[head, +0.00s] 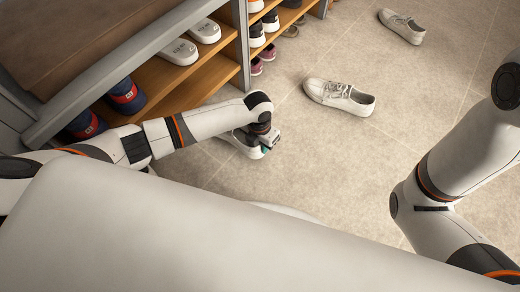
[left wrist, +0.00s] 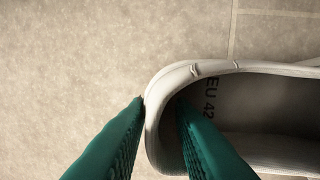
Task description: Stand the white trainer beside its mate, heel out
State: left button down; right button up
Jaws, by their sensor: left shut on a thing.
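My left gripper (head: 268,143) is shut on the heel rim of a white shoe (head: 243,146), low at the floor beside the shelf bench. In the left wrist view, one green finger of the gripper (left wrist: 160,105) is outside the heel of the shoe (left wrist: 170,72) and the other is inside. "EU 42" shows on its lining. The arm partly hides this shoe in the head view. A pale laced trainer (head: 338,96) lies apart on the floor, and another (head: 402,26) lies farther back. I cannot tell which shoe is its mate. My right gripper is out of view.
The wooden shelf bench (head: 200,86) stands at left. It holds a white pair (head: 179,51), dark blue shoes (head: 126,97), and black-and-white shoes (head: 257,35). Dark pink shoes (head: 256,67) are at its lower edge. The tiled floor (head: 320,160) is clear in the middle.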

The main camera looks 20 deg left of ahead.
pick_arm(q)
notch_tip(320, 180, down, 4)
jog(key=b, duration=0.3)
jog(key=shift+w+a+r, duration=0.1)
jog(key=shift+a, duration=0.05)
jog(key=shift+r, duration=0.15)
jog(key=shift+f, duration=0.2)
jog(key=c, duration=1.3)
grip_release()
jog(key=shift+o, duration=0.2)
